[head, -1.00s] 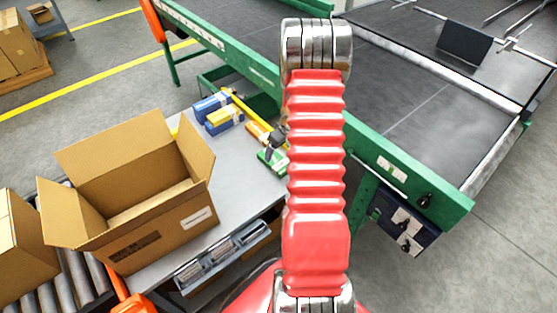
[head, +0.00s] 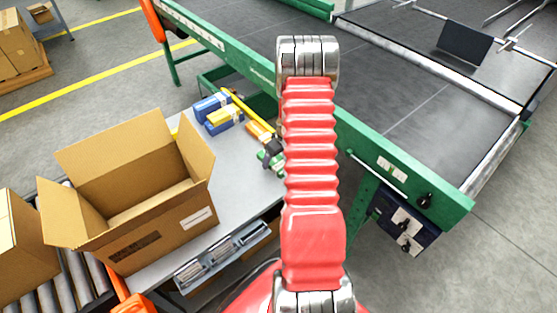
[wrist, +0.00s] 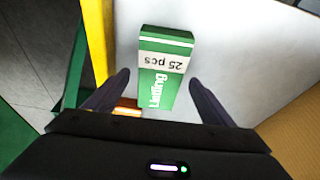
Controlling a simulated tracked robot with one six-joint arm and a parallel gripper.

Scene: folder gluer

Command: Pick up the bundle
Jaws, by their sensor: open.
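A green bundle (wrist: 165,68) with a white band reading "25 pcs" lies on the grey table, in the upper middle of the wrist view. My gripper (wrist: 158,78) is open, one dark finger on each side of the bundle's near end. Nothing is held, and I cannot tell how far above the table the fingertips are. In the head view, a green bundle (head: 264,157) shows at the table's right part, partly hidden by my red arm and a dark part of it.
Blue and yellow bundles (head: 218,112) lie further back on the table (head: 243,180). A yellow strip (wrist: 97,40) and an orange item (wrist: 127,109) are close to the gripper. An open carton (head: 150,225) stands left. The green-framed conveyor (head: 440,120) is right.

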